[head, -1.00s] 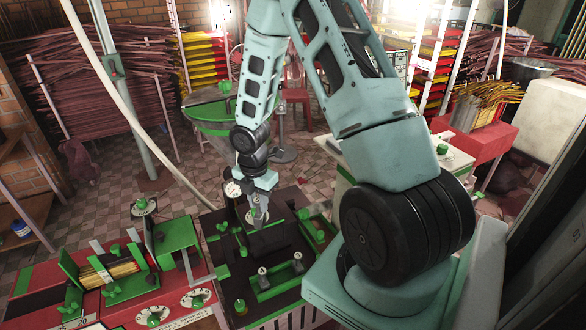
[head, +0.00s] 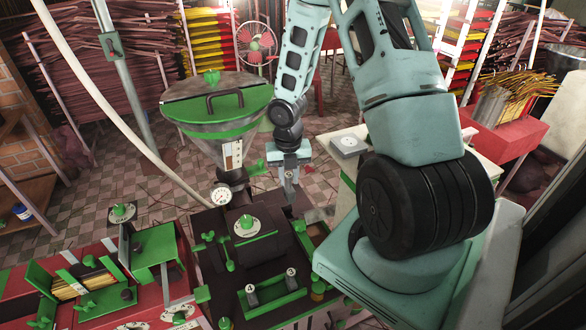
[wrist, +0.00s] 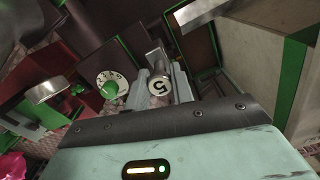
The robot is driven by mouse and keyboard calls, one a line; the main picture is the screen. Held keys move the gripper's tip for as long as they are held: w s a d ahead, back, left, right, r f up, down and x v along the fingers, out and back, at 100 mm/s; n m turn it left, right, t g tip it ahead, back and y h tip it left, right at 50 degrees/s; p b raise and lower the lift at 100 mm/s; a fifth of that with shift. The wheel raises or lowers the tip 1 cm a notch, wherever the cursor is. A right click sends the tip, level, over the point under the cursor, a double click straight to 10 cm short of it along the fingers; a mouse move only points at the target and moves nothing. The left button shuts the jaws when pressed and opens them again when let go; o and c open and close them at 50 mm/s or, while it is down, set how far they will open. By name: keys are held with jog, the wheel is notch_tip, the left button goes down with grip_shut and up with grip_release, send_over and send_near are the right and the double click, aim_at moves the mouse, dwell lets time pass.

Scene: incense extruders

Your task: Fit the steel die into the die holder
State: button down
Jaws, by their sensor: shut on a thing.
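My gripper (head: 289,192) hangs jaws down just behind and right of the dark extruder block in the head view. In the wrist view its pale fingers (wrist: 160,84) are shut on a round steel die marked 5 (wrist: 158,88). The die is too small and hidden to make out in the head view. Two similar pieces marked 4 (head: 251,290) and 3 (head: 291,273) stand in the green rack (head: 275,299) on the dark bench. I cannot make out the die holder with certainty. A metal ring (wrist: 46,92) at the left of the wrist view is unidentified.
The green-lidded hopper (head: 218,104) and a gauge (head: 221,195) stand left of my gripper. Red machines (head: 90,292) fill the lower left. A pale cabinet (head: 350,145) stands right.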

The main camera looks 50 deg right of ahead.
aim_at(289, 187)
jog(key=shift+f+b, duration=3)
jog(key=shift+b, duration=0.15)
jog(key=shift+r+p, duration=0.1)
jog(key=shift+p, duration=0.5)
jog(key=shift+f+b, duration=1.3)
jog(key=shift+f, duration=1.15)
jog(key=c, duration=1.1)
grip_release()
notch_tip(289, 187, up, 17)
jog(key=p, duration=0.3)
jog(key=shift+r+p, duration=0.2)
jog(key=shift+p, duration=0.15)
